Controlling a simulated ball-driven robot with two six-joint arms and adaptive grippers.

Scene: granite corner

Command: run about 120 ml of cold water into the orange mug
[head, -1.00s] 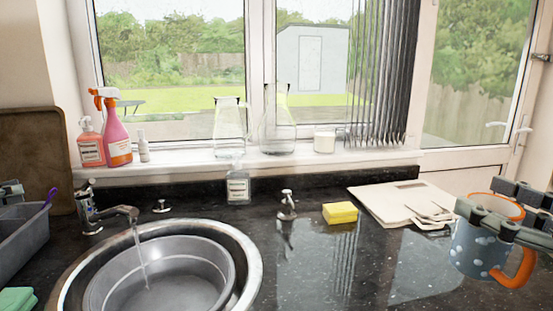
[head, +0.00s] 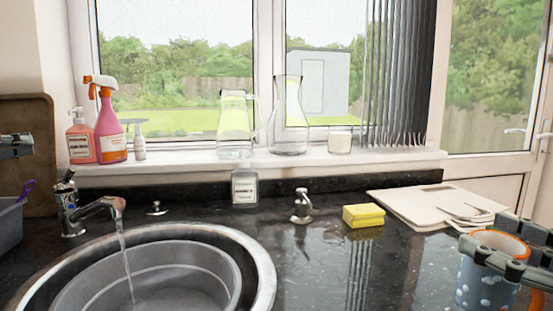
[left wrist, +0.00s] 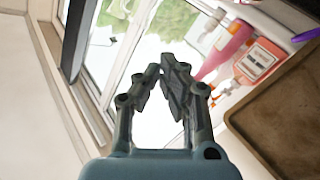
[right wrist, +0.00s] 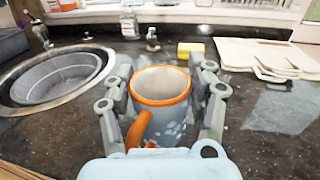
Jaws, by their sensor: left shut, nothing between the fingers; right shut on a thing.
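The orange mug (head: 484,281), blue-grey with pale spots and an orange rim and handle, is at the lower right of the head view. My right gripper (head: 490,260) is shut around it near the rim. The right wrist view shows the mug (right wrist: 163,110) upright between the fingers, its inside looking empty. The tap (head: 95,208) stands at the left of the round sink, with a stream of water (head: 126,262) running into the grey basin (head: 170,280). My left gripper (head: 30,145) shows at the left edge, shut and empty, away from the tap; the left wrist view shows its fingertips (left wrist: 163,80).
A second small spout (head: 301,207) stands right of the sink. A yellow sponge (head: 363,216) and pale boards (head: 432,205) lie behind the mug. The counter between sink and mug is clear.

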